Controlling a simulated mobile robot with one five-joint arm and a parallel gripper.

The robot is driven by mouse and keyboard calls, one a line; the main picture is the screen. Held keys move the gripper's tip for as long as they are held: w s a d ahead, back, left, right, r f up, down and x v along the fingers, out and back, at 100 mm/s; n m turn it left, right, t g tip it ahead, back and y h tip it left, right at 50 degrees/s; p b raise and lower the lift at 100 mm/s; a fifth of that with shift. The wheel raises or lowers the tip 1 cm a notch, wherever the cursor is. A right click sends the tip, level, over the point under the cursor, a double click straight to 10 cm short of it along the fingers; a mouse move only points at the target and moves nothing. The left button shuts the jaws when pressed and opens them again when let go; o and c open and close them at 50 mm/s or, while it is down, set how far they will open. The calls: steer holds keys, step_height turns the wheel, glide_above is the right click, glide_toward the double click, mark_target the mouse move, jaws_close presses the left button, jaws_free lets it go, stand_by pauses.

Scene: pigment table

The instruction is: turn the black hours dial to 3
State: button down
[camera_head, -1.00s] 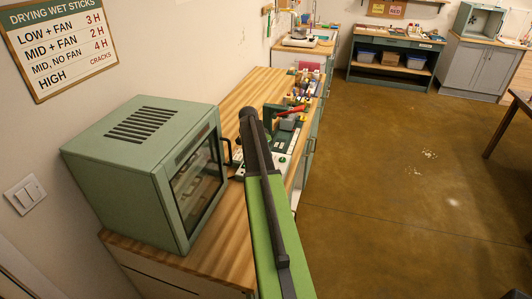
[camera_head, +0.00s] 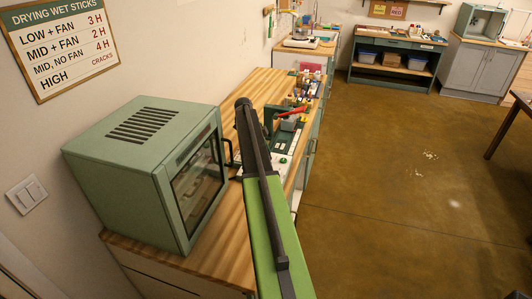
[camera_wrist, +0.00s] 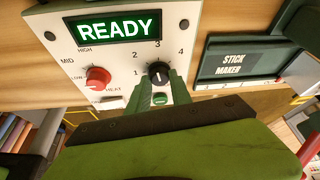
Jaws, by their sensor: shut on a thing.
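The black hours dial (camera_wrist: 159,72) sits on a white panel (camera_wrist: 118,61) in the wrist view, with the numbers 1 to 4 around it. A small light mark on its face appears to point up, roughly toward the 3. My gripper (camera_wrist: 161,86) has its green fingers closed on the dial from below, one on each side. In the head view my arm covers most of the panel, and the dial and fingertips are hidden.
Left of the dial is a red heat knob (camera_wrist: 98,79), under a green READY display (camera_wrist: 119,29). A stick maker (camera_wrist: 238,62) is to the right. A green oven (camera_head: 150,170) stands left of my arm.

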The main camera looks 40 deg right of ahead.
steer(key=shift+m+y, duration=0.4)
steer(key=shift+m, duration=0.6)
steer(key=c, duration=1.2)
jaws_free()
steer(key=shift+o, duration=0.2)
steer(key=shift+w, duration=0.1)
steer(key=p+v, duration=1.1)
steer(key=v, duration=0.1)
steer(key=shift+w, duration=0.15)
